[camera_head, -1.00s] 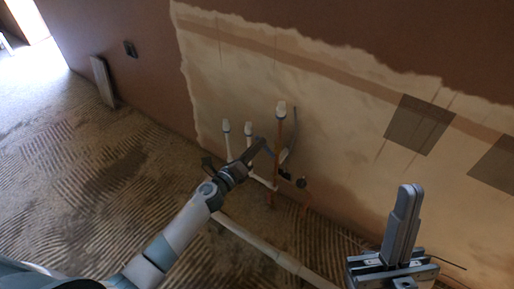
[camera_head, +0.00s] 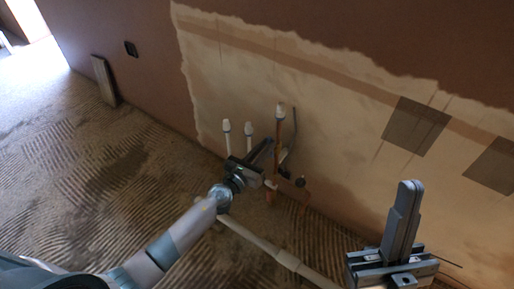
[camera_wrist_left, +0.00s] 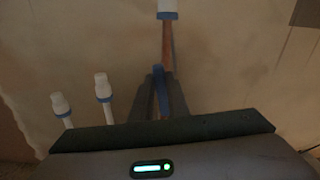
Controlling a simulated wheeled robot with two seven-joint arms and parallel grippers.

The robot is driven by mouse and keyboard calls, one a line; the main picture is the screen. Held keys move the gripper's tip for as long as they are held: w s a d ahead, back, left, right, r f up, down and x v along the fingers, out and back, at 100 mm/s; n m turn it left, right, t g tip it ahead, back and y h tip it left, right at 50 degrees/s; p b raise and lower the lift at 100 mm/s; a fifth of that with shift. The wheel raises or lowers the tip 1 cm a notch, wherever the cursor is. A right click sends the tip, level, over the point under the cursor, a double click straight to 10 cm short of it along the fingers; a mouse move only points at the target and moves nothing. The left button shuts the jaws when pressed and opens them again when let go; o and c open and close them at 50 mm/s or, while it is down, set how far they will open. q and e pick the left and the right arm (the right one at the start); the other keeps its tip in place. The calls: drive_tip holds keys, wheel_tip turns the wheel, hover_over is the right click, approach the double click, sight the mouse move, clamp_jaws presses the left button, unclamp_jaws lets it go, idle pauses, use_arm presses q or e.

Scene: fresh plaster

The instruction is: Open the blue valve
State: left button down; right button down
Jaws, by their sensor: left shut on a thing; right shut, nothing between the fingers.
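The blue valve's handle (camera_wrist_left: 161,90) shows as a narrow blue strip between the dark fingers of my left gripper (camera_wrist_left: 163,78) in the left wrist view. The gripper is shut on it. In the head view my left gripper (camera_head: 262,150) is low at the wall, just left of the copper pipe (camera_head: 278,140), and the blue handle cannot be made out there. The copper pipe with its white cap (camera_wrist_left: 167,8) rises beyond the fingers in the wrist view. My right gripper (camera_head: 408,208) is shut and empty, fingers upward, at the lower right.
Two white capped pipes (camera_head: 227,130) stand left of the copper pipe. A small dark round fitting (camera_head: 300,182) is right of it. A pale pipe (camera_head: 270,250) runs low along the floor.

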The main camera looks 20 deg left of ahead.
use_arm(q)
drive_tip(key=shift+s+d+f, duration=0.1)
drive_tip(key=shift+f, duration=0.05)
drive_tip(key=shift+s+d+m+p, duration=0.2)
drive_tip(key=shift+d+m+p, duration=0.25)
drive_tip(key=shift+m, duration=0.75)
drive_tip(key=c, duration=1.8)
unclamp_jaws()
drive_tip(key=shift+d, duration=0.1)
drive_tip(key=shift+o, duration=0.2)
drive_tip(key=v, duration=1.2)
drive_tip(key=shift+r+b, duration=0.25)
drive_tip(key=shift+b, duration=0.2)
